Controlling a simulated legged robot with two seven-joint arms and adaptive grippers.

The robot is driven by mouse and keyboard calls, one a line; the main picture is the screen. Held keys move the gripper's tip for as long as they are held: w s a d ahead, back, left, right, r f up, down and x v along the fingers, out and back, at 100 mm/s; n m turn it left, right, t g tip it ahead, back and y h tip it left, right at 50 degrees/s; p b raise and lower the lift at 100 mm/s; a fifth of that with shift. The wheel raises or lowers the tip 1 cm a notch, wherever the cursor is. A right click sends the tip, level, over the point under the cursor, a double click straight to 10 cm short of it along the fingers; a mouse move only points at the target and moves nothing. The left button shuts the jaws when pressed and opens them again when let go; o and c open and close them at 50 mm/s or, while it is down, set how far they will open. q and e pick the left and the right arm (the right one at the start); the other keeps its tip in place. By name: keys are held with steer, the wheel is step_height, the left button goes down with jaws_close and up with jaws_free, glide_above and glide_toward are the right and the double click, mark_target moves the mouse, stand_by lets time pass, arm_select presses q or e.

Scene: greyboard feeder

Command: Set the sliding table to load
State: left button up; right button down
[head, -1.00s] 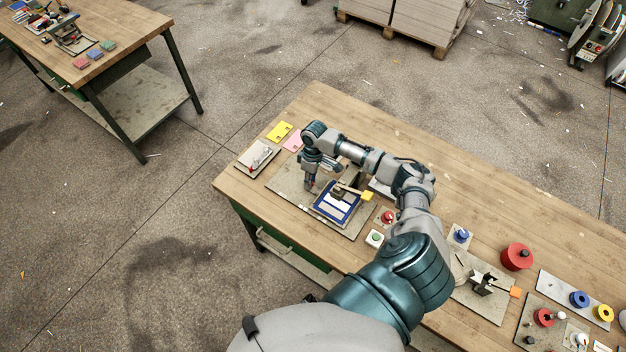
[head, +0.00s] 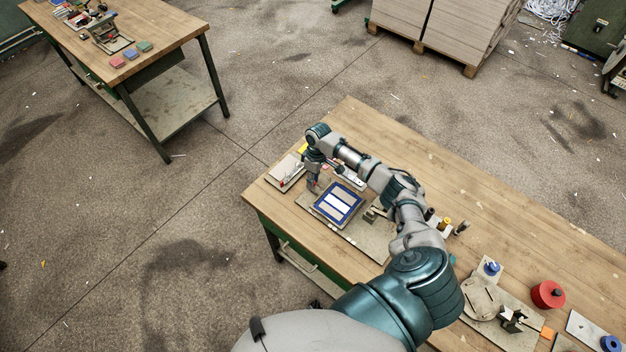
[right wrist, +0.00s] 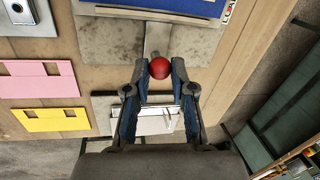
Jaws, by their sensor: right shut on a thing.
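The sliding table (head: 322,209) is a blue-framed plate with white strips, on a grey base plate (head: 372,238) on the workbench. It lies toward the left part of that base, left of a dark fixture (head: 374,212). In the right wrist view the blue edge of the table (right wrist: 190,5) shows at the top, with a metal bar running to a red ball knob (right wrist: 160,68). My right gripper (head: 316,188) is shut on the red knob, one finger on each side; this also shows in the right wrist view (right wrist: 160,72). My left gripper is not in view.
A small plate with a clamp (head: 287,174) lies left of the base plate. Pink (right wrist: 38,86) and yellow (right wrist: 50,121) cards lie near the gripper. A red spool (head: 547,294) stands at the right. The bench's left edge is close to the gripper.

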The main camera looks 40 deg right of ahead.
steer(key=shift+d+f, duration=0.1)
steer(key=c, duration=1)
jaws_free()
steer(key=shift+w, duration=0.1)
steer(key=shift+d, duration=0.1)
steer(key=r, duration=0.3)
steer(key=d+r, duration=0.1)
steer(key=r, duration=0.3)
steer(key=w+d+r, duration=0.1)
steer(key=r, duration=0.3)
steer(key=shift+w+r, duration=0.1)
steer(key=shift+r, duration=0.15)
